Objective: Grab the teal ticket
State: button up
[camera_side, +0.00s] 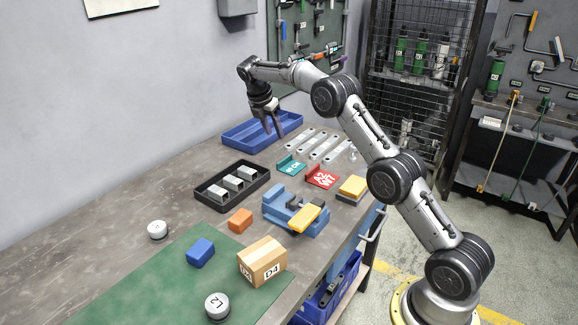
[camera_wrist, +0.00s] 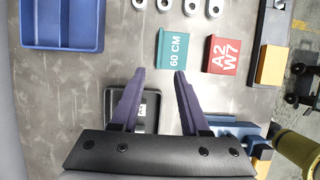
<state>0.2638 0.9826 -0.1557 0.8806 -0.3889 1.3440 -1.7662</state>
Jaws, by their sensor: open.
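The teal ticket (camera_side: 290,165) lies on the grey workbench beside the red ticket (camera_side: 321,177). In the wrist view the teal ticket (camera_wrist: 174,48) reads "60 CM" and shows just beyond my fingertips, nearer the right one. The red ticket (camera_wrist: 223,54), marked "A2 W7", is to its right. My gripper (camera_side: 273,133) hangs above the bench near the blue tray, pointing down. In the wrist view my gripper (camera_wrist: 160,73) has its two purple fingers apart with nothing between them.
A blue tray (camera_side: 228,139) stands behind, and a black tray (camera_side: 262,182) with grey blocks stands in front. Galvanized brackets (camera_side: 325,149) lie behind the tickets. A blue vise-like fixture (camera_side: 275,205) and a yellow block (camera_side: 354,186) are nearby.

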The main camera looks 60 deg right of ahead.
aim_at(284, 159)
jog(key=x, duration=1.3)
jog(key=shift+d, duration=0.2)
grip_shut()
